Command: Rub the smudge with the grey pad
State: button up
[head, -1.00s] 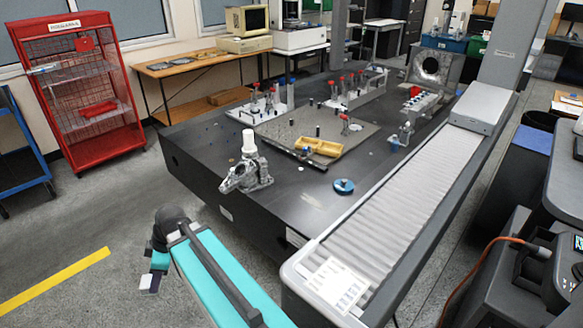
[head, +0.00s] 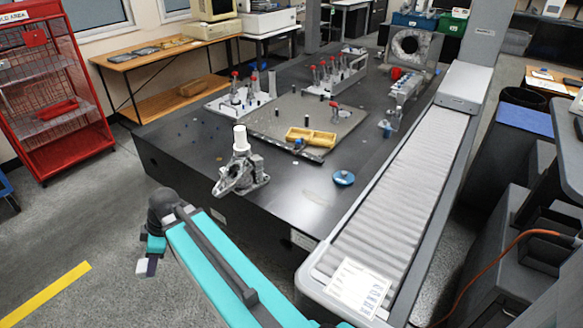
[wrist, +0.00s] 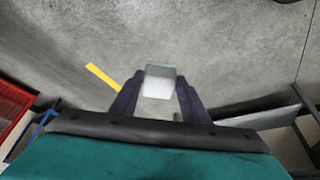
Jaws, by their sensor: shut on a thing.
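The smudge appears as a faint pale patch (head: 316,196) on the black table (head: 285,228), near its front right part, left of the blue round object. My gripper (wrist: 158,98) is shut on the grey pad (wrist: 160,80), a pale block with a greenish far edge. In the head view, the pad (head: 146,266) hangs at the lower left over the floor, in front of the table and well apart from the smudge. The fingers are small and dark there. The wrist view shows mostly floor beneath the pad, and no smudge.
A metal clamp with a white cylinder (head: 240,158) stands at the table's near corner. A blue round object (head: 344,178) lies right of the smudge. A yellow tray (head: 311,138) and fixtures stand farther back. A ribbed guideway cover (head: 400,190) runs along the right side.

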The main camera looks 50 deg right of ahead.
jog(key=shift+w, duration=0.1)
dwell(0.3)
jog(key=d+r+m+t+h+p, duration=0.1)
jog(key=d+r+m+p, duration=0.1)
jog(key=d, duration=1.2)
jog(key=d+r+m+p, duration=0.3)
jog(key=d, duration=1)
jog(key=s+d+r+m+p, duration=0.1)
jog(key=s+d, duration=0.4)
jog(key=d, duration=0.4)
jog(key=s+d+r+m+h+p, duration=0.1)
jog(key=s+d+m, duration=0.1)
jog(key=s+d, duration=0.3)
jog(key=s+d+r+m+t+h+p, duration=0.1)
jog(key=s+d, duration=0.4)
jog(key=d, duration=0.8)
jog(key=shift+d+r+m+p, duration=0.35)
jog(key=shift+r+m+p, duration=0.1)
jog(key=shift+r+m, duration=0.1)
